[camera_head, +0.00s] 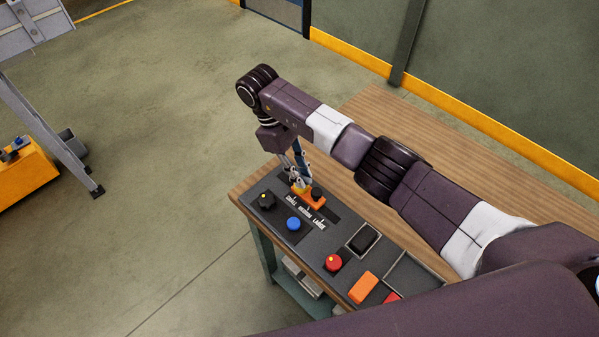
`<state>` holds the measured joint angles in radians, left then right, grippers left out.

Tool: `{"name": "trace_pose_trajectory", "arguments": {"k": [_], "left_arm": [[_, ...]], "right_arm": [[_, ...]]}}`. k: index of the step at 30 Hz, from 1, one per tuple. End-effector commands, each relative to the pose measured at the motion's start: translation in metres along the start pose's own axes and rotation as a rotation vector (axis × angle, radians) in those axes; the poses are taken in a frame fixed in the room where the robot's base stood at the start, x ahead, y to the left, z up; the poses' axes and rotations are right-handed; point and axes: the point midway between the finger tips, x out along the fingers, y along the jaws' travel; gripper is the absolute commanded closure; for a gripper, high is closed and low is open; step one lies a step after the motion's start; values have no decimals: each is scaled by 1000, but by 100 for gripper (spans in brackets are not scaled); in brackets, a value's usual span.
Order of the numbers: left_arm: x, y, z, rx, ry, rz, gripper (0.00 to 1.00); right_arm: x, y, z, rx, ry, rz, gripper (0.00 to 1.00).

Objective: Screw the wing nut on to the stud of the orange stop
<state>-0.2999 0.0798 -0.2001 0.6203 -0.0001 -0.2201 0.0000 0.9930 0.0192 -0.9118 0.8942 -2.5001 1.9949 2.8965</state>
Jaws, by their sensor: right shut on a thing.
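The orange stop (315,203) sits near the far left end of the dark panel (345,245), behind a white label strip. A black knob-like part (317,193) shows at its right side. My right gripper (299,184) points down at the left end of the stop. It is shut on a small yellowish piece that looks like the wing nut, low at the stop. The fingers hide most of the nut and the stud, so I cannot tell whether the nut is on the thread. My left gripper is out of view.
The panel lies on a wooden table (375,120). It carries a black knob (266,200), a blue button (293,224), a red knob (333,262), a black block (363,239) in a framed recess and an orange block (363,287). My right arm crosses above the table.

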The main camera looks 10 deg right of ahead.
Motion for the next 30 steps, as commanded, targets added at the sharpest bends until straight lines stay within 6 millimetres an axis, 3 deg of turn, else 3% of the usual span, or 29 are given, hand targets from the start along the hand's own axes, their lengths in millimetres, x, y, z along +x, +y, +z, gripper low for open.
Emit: {"name": "trace_pose_trajectory", "arguments": {"k": [7,15,25,26,30], "left_arm": [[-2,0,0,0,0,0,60],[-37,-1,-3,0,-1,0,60],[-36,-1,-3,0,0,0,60],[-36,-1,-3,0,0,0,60],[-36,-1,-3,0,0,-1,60]], "right_arm": [[2,3,7,73,-23,-27,100],[-2,2,9,224,-24,-91,100],[4,2,7,235,-23,-93,100],[4,2,7,235,-23,-93,79],[3,1,6,232,-19,-94,64]]}}
